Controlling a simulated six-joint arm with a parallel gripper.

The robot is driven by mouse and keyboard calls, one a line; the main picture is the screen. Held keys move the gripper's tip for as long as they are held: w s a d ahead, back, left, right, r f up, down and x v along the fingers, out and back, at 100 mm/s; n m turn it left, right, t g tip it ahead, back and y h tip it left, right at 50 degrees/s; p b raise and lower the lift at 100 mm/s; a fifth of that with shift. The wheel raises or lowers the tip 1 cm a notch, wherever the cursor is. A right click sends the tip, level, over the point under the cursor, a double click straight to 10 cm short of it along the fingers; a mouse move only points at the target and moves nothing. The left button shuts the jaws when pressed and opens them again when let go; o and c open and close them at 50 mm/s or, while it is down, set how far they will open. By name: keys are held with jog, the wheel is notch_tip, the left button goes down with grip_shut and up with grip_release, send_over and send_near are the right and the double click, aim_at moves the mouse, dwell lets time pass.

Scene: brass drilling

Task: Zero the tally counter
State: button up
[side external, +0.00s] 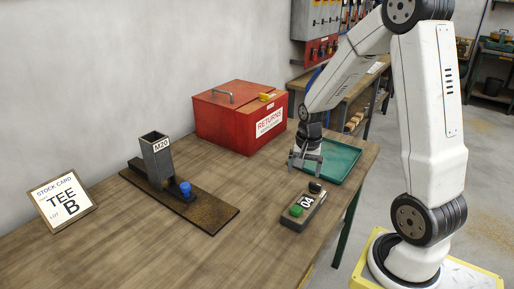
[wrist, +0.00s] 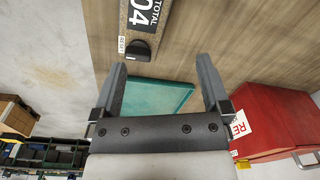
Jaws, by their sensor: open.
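The tally counter (side external: 303,207) lies on the wooden bench near its front edge, its display reading 04. It has a green button (side external: 296,210) at one end and a black reset knob (side external: 315,187) at the other. My gripper (side external: 305,163) is open and empty above the bench, behind the knob end of the counter. It also shows in the wrist view (wrist: 161,72), its fingers apart and not touching the knob.
A teal tray (side external: 334,163) lies beside my gripper at the bench's right end. A red returns box (side external: 222,118) stands behind. An M20 holder (side external: 157,158) with a blue knob (side external: 185,188) on a brown plate and a stock card (side external: 62,203) stand left. Bench between is clear.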

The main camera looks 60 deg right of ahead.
aim_at(315, 184)
jog(key=d+m, duration=0.1)
jog(key=d, duration=0.1)
jog(key=s+d+m, duration=0.1)
jog(key=d, duration=0.1)
jog(key=d+m, duration=0.2)
jog(key=shift+s+d+f+g, duration=0.1)
jog(key=shift+s+f+g, duration=0.2)
jog(key=shift+s+f, duration=0.1)
jog(key=shift+f, duration=0.1)
jog(key=shift+f, duration=3.8)
jog(key=c, duration=1.3)
